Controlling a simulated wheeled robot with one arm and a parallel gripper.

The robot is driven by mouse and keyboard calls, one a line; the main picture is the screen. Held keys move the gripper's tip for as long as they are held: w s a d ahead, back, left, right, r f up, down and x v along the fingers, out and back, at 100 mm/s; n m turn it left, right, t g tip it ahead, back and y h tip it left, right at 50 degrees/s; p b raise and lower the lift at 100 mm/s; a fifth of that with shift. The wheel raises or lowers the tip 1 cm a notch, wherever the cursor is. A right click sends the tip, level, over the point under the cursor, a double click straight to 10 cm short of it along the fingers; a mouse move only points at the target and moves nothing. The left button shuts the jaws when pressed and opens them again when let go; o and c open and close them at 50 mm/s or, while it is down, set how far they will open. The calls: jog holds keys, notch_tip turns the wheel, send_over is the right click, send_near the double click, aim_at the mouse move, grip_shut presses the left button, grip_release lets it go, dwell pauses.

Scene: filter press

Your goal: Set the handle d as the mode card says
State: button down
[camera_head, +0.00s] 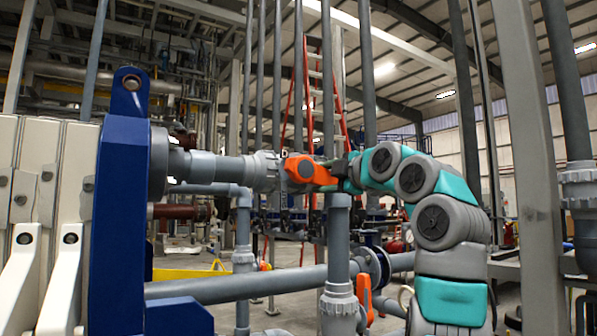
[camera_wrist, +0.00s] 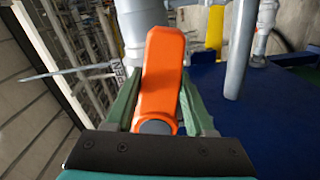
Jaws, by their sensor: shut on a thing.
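An orange valve handle (camera_head: 308,171) sits on a grey pipe fitting (camera_head: 264,170) right of the blue press plate. Part of a word, "PEN", shows beside the handle in the wrist view. A second orange handle (camera_head: 364,297) is low on the pipework; its letter is not readable.
The blue press end plate (camera_head: 122,220) and pale filter plates (camera_head: 40,170) stand at the left. A thick horizontal pipe (camera_head: 250,283) crosses below my gripper. Upright pipes stand close behind it. A grey post (camera_head: 533,170) is right of my arm.

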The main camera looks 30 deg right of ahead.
jog(key=shift+s+d+r+n, duration=0.1)
jog(key=shift+r+n, duration=0.5)
jog(key=shift+n, duration=0.3)
jog(key=shift+d+r+n, duration=0.1)
jog(key=shift+r+n, duration=0.45)
jog(key=shift+n, duration=0.35)
jog(key=shift+c, duration=1.2)
grip_release()
jog(key=shift+f, duration=0.1)
jog(key=shift+a, duration=0.1)
jog(key=s+b, duration=0.1)
jog(key=s, duration=0.6)
jog(key=shift+d, duration=0.25)
jog(key=shift+f, duration=0.1)
